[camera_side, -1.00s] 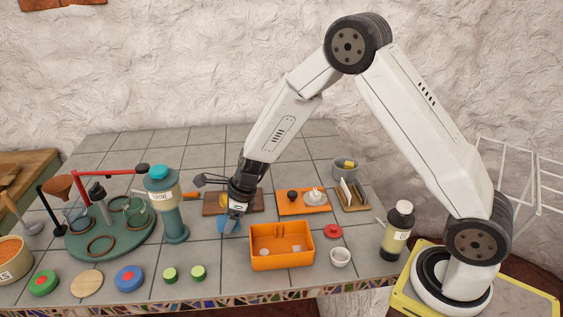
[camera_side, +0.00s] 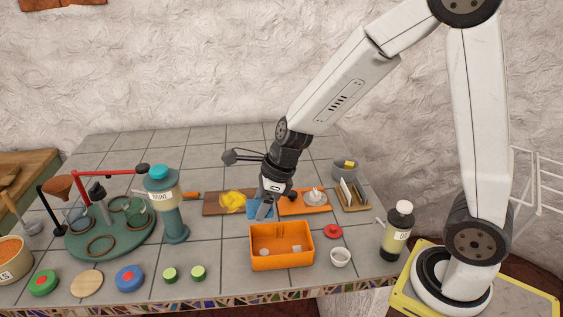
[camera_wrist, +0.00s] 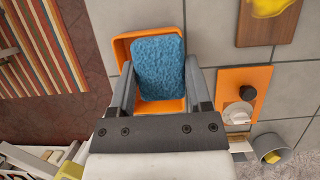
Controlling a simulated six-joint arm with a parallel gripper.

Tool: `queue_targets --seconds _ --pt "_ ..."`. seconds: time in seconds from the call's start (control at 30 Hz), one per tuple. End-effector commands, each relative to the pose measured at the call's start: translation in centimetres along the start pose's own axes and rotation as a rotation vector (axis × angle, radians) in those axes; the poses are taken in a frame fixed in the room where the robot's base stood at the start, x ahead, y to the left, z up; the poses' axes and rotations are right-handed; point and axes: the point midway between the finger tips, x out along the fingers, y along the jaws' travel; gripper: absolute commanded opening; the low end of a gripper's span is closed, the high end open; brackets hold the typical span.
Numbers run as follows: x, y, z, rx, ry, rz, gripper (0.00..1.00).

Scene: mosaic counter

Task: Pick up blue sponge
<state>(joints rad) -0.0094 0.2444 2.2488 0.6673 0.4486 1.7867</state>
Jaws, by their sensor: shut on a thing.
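The blue sponge (camera_wrist: 159,68) is a rough, rounded block between the two fingers of my gripper (camera_wrist: 159,92) in the wrist view. In the side view, my gripper (camera_side: 265,211) is shut on the sponge (camera_side: 254,208) and holds it up behind the orange bin. The fingers partly cover the sponge there. In the wrist view the orange bin (camera_wrist: 122,48) shows beneath and around the sponge.
The orange bin (camera_side: 282,262) holds small pale pieces. An orange board (camera_side: 318,208) with small items is to the right; a brown board (camera_side: 212,211) with a yellow thing (camera_side: 232,202) is to the left. A teal bottle (camera_side: 172,215) stands further left.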

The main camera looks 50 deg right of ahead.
Motion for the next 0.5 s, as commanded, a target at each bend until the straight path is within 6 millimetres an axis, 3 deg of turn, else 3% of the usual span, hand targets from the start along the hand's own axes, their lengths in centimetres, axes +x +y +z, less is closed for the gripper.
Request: queue_targets --seconds 0.2,0.5 --pt "-1.8 1.5 -1.3 0.001 -0.001 -0.002 0.08" --pt "-2.8 2.4 -2.1 0.001 -0.001 -0.001 0.08"
